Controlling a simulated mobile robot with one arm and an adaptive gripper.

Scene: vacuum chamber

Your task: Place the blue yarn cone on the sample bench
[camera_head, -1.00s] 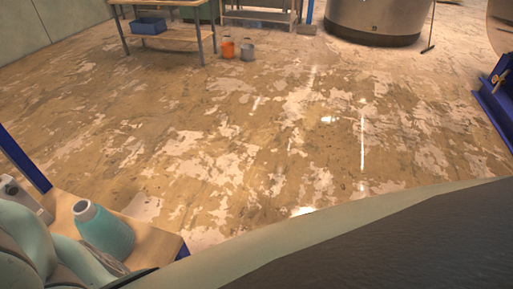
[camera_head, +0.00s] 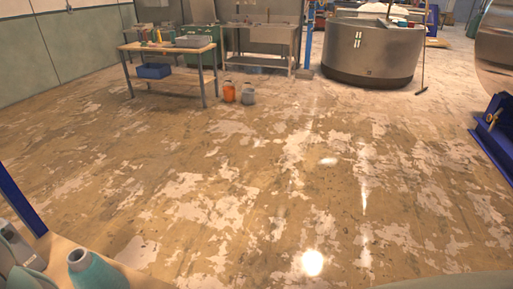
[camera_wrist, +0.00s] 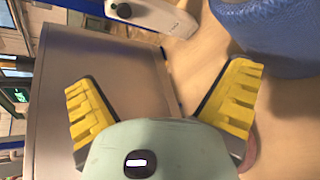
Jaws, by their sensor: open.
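The blue yarn cone (camera_head: 92,270) stands upright at the bottom left of the head view, cut off by the lower edge. It rests on a near wooden surface (camera_head: 62,249). In the wrist view, a textured blue body, apparently the same cone (camera_wrist: 268,38), fills the upper right corner. My gripper (camera_wrist: 164,82) shows there with its yellow-padded fingers spread wide and nothing between them. The cone is beyond the right finger, not between the fingers. A wood-topped table (camera_head: 188,49) stands far back left; I cannot tell which surface is the sample bench.
Small bottles and a grey tray (camera_head: 195,41) stand on the far table, with a blue bin (camera_head: 154,71) below. Orange (camera_head: 229,92) and grey (camera_head: 248,96) buckets stand beside it. A grey box-like body (camera_wrist: 105,100) lies left in the wrist view. The middle floor is clear.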

